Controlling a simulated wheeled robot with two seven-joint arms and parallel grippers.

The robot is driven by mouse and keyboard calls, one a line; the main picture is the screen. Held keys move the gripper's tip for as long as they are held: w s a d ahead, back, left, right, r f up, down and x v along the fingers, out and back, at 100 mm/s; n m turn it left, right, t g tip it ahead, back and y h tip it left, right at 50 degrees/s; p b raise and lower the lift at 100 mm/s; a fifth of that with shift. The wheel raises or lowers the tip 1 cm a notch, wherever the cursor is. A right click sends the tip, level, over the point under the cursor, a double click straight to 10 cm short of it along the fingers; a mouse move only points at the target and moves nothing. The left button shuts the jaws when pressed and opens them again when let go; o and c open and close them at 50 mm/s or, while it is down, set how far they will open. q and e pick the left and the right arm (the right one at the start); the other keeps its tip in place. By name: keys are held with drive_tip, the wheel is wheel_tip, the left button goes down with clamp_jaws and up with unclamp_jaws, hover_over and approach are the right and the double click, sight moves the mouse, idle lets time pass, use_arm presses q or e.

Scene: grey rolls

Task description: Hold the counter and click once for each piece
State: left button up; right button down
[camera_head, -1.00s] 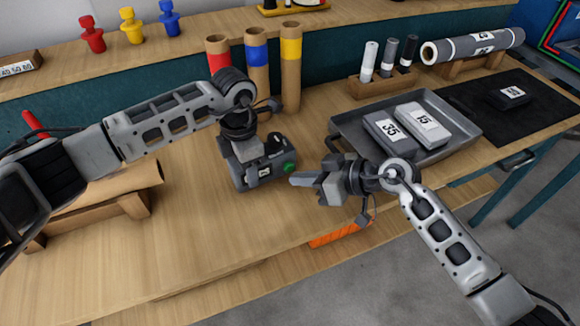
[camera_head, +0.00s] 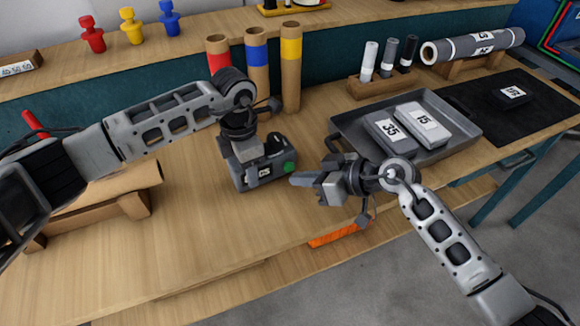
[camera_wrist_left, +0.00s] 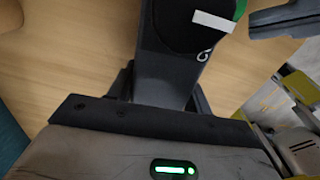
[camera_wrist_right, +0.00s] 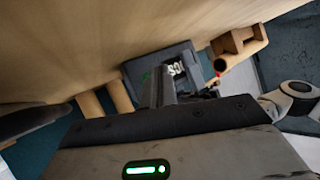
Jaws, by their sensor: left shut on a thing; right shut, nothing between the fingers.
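The counter (camera_head: 264,172) is a dark grey box with a small white display and a green button (camera_head: 289,167) on its right side. My left gripper (camera_head: 247,160) is shut on the counter from above, at the middle of the bench. The counter's dark body (camera_wrist_left: 175,60) fills the upper middle of the left wrist view. My right gripper (camera_head: 297,180) is shut and empty, its tips just right of the green button with a small gap. In the right wrist view, the counter (camera_wrist_right: 170,68) shows beyond the right gripper's fingers (camera_wrist_right: 160,88).
A grey metal tray (camera_head: 455,152) holds two blocks, labelled 35 (camera_head: 388,130) and 15 (camera_head: 422,122). A black mat (camera_head: 545,105) holds a dark labelled piece (camera_head: 513,94).

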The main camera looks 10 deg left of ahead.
drive_tip(key=shift+w+a, duration=0.25)
drive_tip(key=shift+w, duration=0.1)
drive_tip(key=shift+w+a, duration=0.3)
drive_tip(key=shift+w, duration=0.15)
idle(1.0)
drive_tip(key=shift+s+d, duration=0.6)
drive_tip(key=shift+s, duration=0.2)
drive_tip(key=shift+s+d, duration=0.7)
drive_tip(key=shift+s, duration=0.35)
drive_tip(key=shift+s+d, duration=0.7)
drive_tip(key=shift+s, duration=0.35)
idle(1.1)
